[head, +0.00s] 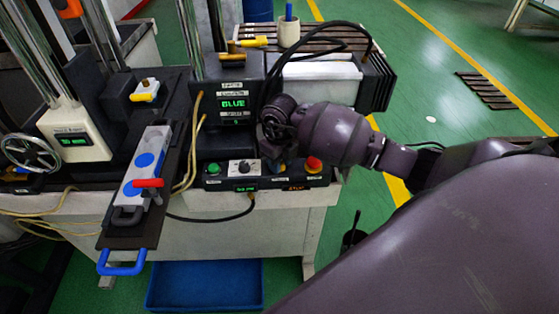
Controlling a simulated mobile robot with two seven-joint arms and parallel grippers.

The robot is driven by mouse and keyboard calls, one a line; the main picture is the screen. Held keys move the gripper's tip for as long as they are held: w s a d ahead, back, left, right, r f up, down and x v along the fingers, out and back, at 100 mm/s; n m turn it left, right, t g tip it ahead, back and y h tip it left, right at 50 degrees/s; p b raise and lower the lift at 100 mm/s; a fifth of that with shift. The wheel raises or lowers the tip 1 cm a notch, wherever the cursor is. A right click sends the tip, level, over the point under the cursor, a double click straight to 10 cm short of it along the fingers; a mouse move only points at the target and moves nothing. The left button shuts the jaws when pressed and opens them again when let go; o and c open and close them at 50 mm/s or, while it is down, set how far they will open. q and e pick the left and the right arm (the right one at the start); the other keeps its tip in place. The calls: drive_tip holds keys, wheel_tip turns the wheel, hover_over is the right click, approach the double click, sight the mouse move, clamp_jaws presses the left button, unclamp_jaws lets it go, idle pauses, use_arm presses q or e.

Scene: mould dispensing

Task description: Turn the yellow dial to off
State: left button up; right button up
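My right gripper (275,130) is at the right front edge of a black dispenser box (232,78), above the control panel (218,183). Its fingers are dark and partly hidden, so I cannot tell whether they are open. I cannot tell which is the yellow dial. My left gripper is out of view.
A grey tray with blue discs (158,140) and a red handle (148,183) juts forward at left. A handwheel (30,152) is at far left. Black cables (325,27) loop behind my gripper. A blue bin (205,286) stands below. Green floor is open at right.

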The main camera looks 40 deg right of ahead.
drive_tip(key=shift+c, duration=0.4)
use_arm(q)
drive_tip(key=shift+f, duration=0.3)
use_arm(e)
drive_tip(key=shift+d+n, duration=0.1)
drive_tip(key=shift+n, duration=0.3)
drive_tip(key=n+b, duration=0.2)
drive_tip(key=n, duration=0.2)
drive_tip(key=shift+f+b, duration=0.15)
drive_tip(key=shift+b, duration=0.15)
drive_tip(key=n+b, duration=0.3)
drive_tip(key=n, duration=0.2)
drive_tip(key=shift+n+b, duration=0.45)
drive_tip(key=shift+n, duration=0.75)
drive_tip(key=shift+n+b, duration=0.3)
drive_tip(key=shift+n, duration=0.4)
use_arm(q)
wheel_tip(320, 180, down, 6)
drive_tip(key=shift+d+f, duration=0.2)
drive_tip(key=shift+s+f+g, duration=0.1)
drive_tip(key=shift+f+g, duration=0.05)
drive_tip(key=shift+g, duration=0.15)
use_arm(e)
drive_tip(key=shift+r+n, duration=0.2)
drive_tip(key=shift+n, duration=0.1)
drive_tip(key=o, duration=0.9)
